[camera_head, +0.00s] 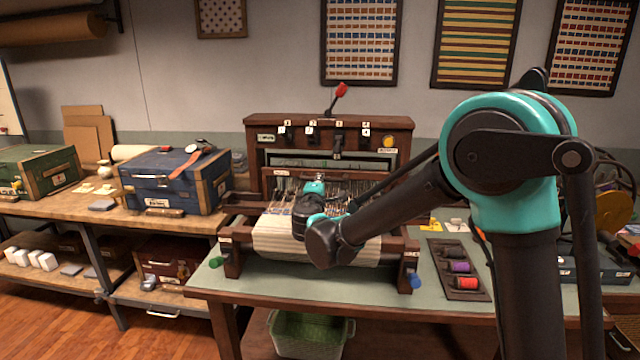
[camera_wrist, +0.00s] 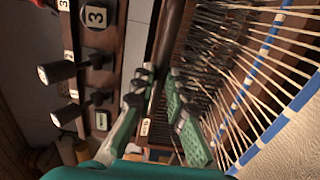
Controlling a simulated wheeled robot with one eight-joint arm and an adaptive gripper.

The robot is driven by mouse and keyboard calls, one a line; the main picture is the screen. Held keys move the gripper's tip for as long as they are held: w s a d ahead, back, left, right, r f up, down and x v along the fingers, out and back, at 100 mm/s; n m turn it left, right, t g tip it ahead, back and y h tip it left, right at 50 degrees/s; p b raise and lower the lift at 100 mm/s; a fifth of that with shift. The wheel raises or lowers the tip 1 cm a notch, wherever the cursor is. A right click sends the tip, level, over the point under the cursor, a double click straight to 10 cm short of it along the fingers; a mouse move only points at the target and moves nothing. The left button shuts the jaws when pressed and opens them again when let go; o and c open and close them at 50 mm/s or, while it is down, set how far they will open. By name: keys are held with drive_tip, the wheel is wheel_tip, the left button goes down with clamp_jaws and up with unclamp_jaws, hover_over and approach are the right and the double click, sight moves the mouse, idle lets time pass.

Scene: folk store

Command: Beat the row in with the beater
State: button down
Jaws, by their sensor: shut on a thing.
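The table loom (camera_head: 404,130) stands on the green-topped bench. Its beater (camera_head: 283,172) is a dark wooden bar with a small white label, and the bar also crosses the wrist view (camera_wrist: 168,35). My gripper (camera_wrist: 160,82) is shut on the bar, one finger on each side. In the head view my gripper (camera_head: 315,188) is over the warp, partly hidden by my wrist. Pale warp threads (camera_wrist: 235,60) run from the beater to the cream woven cloth (camera_wrist: 300,145). Blue weft (camera_wrist: 282,117) lies along the cloth edge; another blue line (camera_wrist: 268,42) crosses the open warp.
Numbered levers (camera_head: 338,138) line the loom's top, with a red-knobbed handle (camera_head: 341,90) above. A tray of thread spools (camera_head: 458,267) lies to the right. A blue case (camera_head: 165,185) stands on the left bench. A green basket (camera_head: 308,334) sits below.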

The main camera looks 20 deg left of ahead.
drive_tip(key=v, duration=1.6)
idle(0.8)
drive_tip(key=shift+w+d, duration=0.1)
idle(0.4)
drive_tip(key=c, duration=1.1)
unclamp_jaws()
drive_tip(key=v, duration=0.8)
